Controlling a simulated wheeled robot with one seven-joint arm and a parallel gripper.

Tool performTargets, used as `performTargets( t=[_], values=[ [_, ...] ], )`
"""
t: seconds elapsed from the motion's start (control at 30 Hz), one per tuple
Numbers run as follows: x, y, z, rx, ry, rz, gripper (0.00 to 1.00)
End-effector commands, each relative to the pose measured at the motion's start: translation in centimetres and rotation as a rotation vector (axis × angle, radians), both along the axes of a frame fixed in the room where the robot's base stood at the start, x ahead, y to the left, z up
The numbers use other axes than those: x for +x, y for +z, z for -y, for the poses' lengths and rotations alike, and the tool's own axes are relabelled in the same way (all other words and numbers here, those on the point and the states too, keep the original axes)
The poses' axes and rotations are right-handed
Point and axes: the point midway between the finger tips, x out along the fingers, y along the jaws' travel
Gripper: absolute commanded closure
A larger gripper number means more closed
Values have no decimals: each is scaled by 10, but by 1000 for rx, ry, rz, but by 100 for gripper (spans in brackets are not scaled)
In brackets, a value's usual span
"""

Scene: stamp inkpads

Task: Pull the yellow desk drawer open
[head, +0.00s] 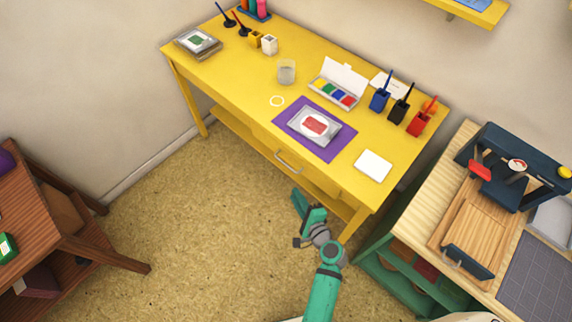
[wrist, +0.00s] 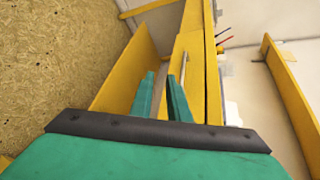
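The yellow desk (head: 225,68) stands against the wall in the head view. Its drawer front (head: 268,146) sits under the top and looks flush with the desk's front. The grey bar handle (head: 289,162) is on that front. The handle also shows in the wrist view (wrist: 184,72) as a thin upright bar beyond my fingertips. My green gripper (head: 304,203) is in front of the desk, below and a little right of the handle, apart from it. In the wrist view my gripper (wrist: 161,82) has its two fingers apart with nothing between them.
A purple mat (head: 283,117) with an inkpad, a white card (head: 373,165) and pen holders (head: 380,101) are on the desk top. A wooden workbench (head: 410,215) stands close at the right. A brown table (head: 55,225) is at the left. The floor between is clear.

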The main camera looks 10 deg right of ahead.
Motion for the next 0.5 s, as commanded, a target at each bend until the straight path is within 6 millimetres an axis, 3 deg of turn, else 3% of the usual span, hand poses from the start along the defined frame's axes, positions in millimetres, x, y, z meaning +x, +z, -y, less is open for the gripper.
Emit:
performTargets(
  t=[0.03,0.2,0.5],
  values=[
    [13,9,7,52,-3,22,85],
    [33,26,19,170,-1,66,85],
    [60,26,15,197,4,77,85]
  ],
)
